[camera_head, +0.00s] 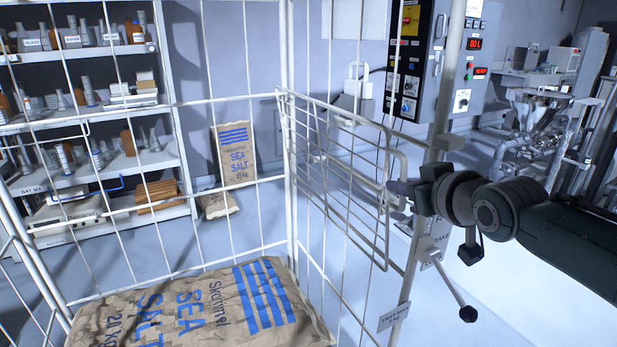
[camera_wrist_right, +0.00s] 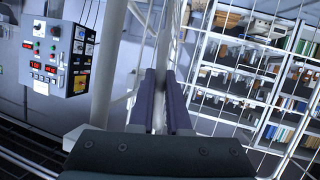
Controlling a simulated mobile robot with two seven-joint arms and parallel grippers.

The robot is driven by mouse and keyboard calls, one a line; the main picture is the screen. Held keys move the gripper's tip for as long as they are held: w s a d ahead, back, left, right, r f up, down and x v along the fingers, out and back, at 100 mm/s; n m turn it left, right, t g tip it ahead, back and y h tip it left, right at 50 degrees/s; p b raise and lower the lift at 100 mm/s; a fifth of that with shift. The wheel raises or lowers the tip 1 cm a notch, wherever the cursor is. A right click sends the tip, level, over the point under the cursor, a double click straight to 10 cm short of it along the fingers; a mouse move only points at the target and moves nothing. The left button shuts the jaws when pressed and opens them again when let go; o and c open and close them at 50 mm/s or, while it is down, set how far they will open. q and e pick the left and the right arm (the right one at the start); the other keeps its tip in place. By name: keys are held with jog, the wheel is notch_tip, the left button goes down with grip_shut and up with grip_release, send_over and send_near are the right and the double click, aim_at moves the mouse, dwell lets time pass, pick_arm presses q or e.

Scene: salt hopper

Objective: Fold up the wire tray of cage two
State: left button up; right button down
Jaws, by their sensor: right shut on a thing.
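The wire tray (camera_head: 345,165) is a white wire panel at the right side of the cage. It stands steeply, close to upright, along the cage's side wires. My right gripper (camera_head: 403,188) reaches in from the right at the tray's outer edge and is shut on it. In the right wrist view, a pale bar lies between the dark fingers of my right gripper (camera_wrist_right: 163,100). The cage (camera_head: 290,150) has white wire walls and posts. My left gripper is not in view.
A brown sea salt sack (camera_head: 205,308) lies inside the cage, below the tray. A control panel (camera_head: 410,60) hangs behind the cage's right post. Shelves (camera_head: 85,122) with bottles stand at the back left, and another salt sack (camera_head: 236,156) leans on the wall.

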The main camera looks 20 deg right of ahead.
jog(key=c, duration=0.9)
grip_release()
jog(key=shift+s+a+r, duration=0.1)
jog(key=shift+s, duration=0.1)
jog(key=shift+p+v, duration=1.45)
jog(key=shift+v, duration=3.25)
